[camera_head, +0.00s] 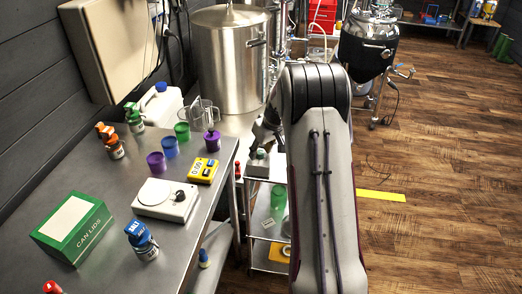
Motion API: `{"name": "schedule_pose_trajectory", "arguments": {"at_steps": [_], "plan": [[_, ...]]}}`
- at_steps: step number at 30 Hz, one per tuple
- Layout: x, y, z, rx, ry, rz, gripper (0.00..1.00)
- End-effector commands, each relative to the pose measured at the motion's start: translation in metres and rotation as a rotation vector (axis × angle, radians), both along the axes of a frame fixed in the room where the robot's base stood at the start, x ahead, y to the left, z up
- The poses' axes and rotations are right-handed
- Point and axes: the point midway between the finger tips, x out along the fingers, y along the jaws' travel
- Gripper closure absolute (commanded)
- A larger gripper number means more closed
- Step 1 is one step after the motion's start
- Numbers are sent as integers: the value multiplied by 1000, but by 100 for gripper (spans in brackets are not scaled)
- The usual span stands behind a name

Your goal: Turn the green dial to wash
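A small grey box (257,168) stands on top of the metal cart, just left of my arm. A small green part (261,154) on its top looks like the green dial. Its markings and pointer are too small to read, so its setting cannot be told. My arm fills the middle of the view and covers the area right of the box. Dark parts that look like my gripper (268,128) show at the arm's left edge, just above and behind the box. The fingertips are not clear, and I cannot tell whether they touch the dial.
A large steel kettle (228,60) stands behind. The wooden floor at right is mostly free.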

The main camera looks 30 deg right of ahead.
Motion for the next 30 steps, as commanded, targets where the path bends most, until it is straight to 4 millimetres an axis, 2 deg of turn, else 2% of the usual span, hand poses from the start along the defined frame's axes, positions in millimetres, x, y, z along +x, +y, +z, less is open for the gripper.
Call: {"name": "schedule_pose_trajectory", "arguments": {"at_steps": [6, 10, 11, 30], "plan": [[0, 0, 0, 0, 0, 0, 64], [0, 0, 0, 0, 0, 0, 98], [0, 0, 0, 0, 0, 0, 100], [0, 0, 1, -1, -1, -62, 100]]}}
